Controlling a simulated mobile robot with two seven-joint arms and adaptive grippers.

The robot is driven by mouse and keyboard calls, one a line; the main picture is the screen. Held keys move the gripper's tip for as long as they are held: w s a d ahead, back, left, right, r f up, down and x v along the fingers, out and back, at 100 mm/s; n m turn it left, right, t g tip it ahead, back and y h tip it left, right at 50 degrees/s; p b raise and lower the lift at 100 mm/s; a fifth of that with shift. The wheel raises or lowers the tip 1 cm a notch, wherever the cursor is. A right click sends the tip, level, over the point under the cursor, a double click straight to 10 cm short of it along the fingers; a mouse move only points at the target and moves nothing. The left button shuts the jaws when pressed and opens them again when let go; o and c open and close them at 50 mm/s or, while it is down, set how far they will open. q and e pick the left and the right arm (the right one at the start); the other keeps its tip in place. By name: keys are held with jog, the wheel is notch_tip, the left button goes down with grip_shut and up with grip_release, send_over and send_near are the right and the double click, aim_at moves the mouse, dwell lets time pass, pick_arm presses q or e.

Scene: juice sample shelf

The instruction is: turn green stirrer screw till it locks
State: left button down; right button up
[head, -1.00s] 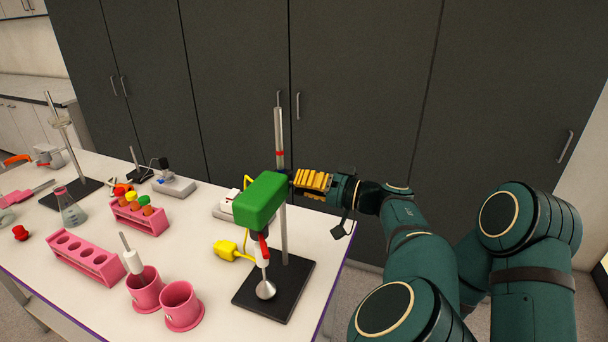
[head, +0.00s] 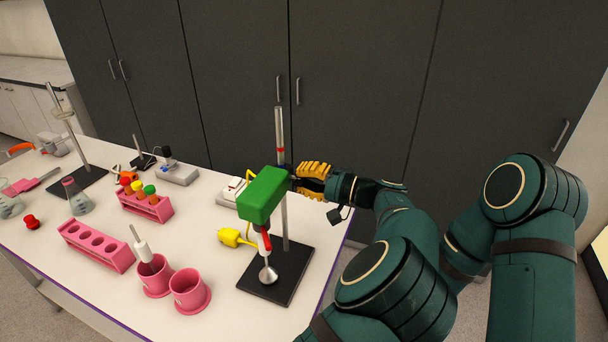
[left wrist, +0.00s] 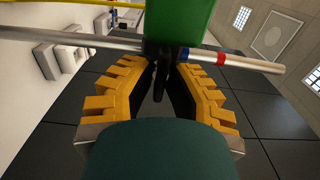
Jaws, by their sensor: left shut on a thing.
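The green stirrer (head: 262,196) is clamped on an upright metal rod (head: 279,140) above a black base plate (head: 276,274). A metal stirring head hangs under it. My left gripper (head: 297,180), with yellow fingers, reaches in from the right behind the stirrer, at the clamp by the rod. In the left wrist view its fingertips (left wrist: 161,68) close on a small dark screw (left wrist: 160,82) beside the rod and the green housing (left wrist: 178,22). The fingers hide part of the screw. My right gripper is in neither view.
Two pink cups (head: 190,293) stand left of the base plate, one holding a white-handled tool. A yellow plug (head: 231,237) lies by the stirrer. Pink racks (head: 97,247) and a flask (head: 76,196) are farther left. Dark cabinets (head: 350,80) stand behind the table.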

pick_arm(q)
jog(key=shift+r, duration=0.15)
jog(key=c, duration=1)
grip_release()
jog(key=shift+a, duration=0.1)
jog(key=o, duration=0.5)
jog(key=r, duration=0.8)
jog(key=shift+w+d+r, duration=0.25)
jog(key=shift+w+r, duration=0.05)
jog(key=shift+c, duration=0.2)
jog(key=shift+s+a+r, duration=0.2)
jog(key=shift+s+r, duration=0.05)
jog(key=shift+r, duration=0.15)
jog(key=shift+s+a+r, duration=0.15)
jog(key=shift+s+r, duration=0.05)
jog(key=shift+r, duration=0.2)
jog(key=c, duration=0.5)
jog(key=shift+o, duration=0.2)
jog(key=shift+w+a, duration=0.15)
jog(key=shift+w+d+f, duration=0.15)
jog(key=shift+d, duration=0.15)
